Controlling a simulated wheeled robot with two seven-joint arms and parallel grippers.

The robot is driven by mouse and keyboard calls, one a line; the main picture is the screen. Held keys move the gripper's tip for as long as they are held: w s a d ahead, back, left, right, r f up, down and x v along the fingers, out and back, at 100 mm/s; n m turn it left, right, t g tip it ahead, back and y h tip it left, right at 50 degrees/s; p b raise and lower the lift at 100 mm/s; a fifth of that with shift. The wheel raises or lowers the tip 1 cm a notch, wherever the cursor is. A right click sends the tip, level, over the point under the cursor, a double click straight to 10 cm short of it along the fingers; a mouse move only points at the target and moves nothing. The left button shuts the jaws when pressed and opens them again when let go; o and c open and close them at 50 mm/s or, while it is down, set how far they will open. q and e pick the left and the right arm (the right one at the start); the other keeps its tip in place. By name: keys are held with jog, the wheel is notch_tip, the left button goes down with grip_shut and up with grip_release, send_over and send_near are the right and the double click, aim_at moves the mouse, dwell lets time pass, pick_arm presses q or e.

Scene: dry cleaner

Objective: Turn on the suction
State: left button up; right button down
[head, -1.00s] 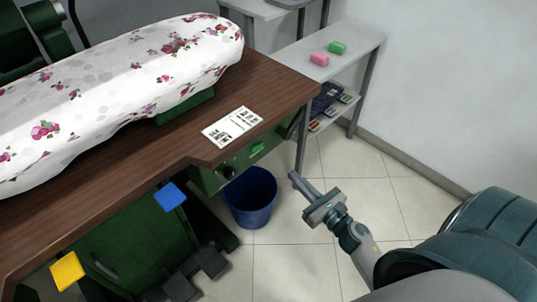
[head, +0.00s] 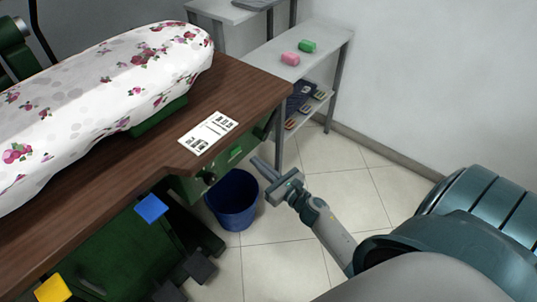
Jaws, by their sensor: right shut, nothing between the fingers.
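The ironing table has a brown wooden top (head: 235,88) and a padded board with a floral cover (head: 115,85). A green control panel (head: 222,168) sits under its front edge. It carries a small bright green switch (head: 235,153) and a round black knob (head: 209,178). Which control works the suction cannot be read. My right gripper (head: 258,163) is shut and empty. It points toward the panel, just right of the green switch in the picture; contact cannot be made out. My left gripper is not in view.
A blue bin (head: 234,205) stands on the floor below the panel. Dark pedals (head: 200,267) lie left of it. A printed card (head: 209,132) lies on the tabletop. A grey shelf (head: 325,50) with pink (head: 290,58) and green (head: 307,46) blocks stands behind. Tiled floor at right is clear.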

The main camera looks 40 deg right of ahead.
aim_at(235, 151)
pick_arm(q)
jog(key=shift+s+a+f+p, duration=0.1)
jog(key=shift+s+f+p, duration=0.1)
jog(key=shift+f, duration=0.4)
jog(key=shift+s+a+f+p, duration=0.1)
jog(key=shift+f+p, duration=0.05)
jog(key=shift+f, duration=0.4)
pick_arm(e)
jog(key=w, duration=0.5)
jog(key=shift+w+a, duration=0.25)
jog(key=shift+a, duration=0.1)
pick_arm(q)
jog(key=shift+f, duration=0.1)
pick_arm(e)
jog(key=shift+w, duration=0.1)
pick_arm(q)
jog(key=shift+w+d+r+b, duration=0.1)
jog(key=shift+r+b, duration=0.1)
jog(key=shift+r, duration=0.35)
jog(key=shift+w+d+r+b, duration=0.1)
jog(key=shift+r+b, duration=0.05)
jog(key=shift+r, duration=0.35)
pick_arm(e)
jog(key=shift+w+n+y, duration=0.15)
jog(key=shift+n+y, duration=0.25)
jog(key=shift+y, duration=0.2)
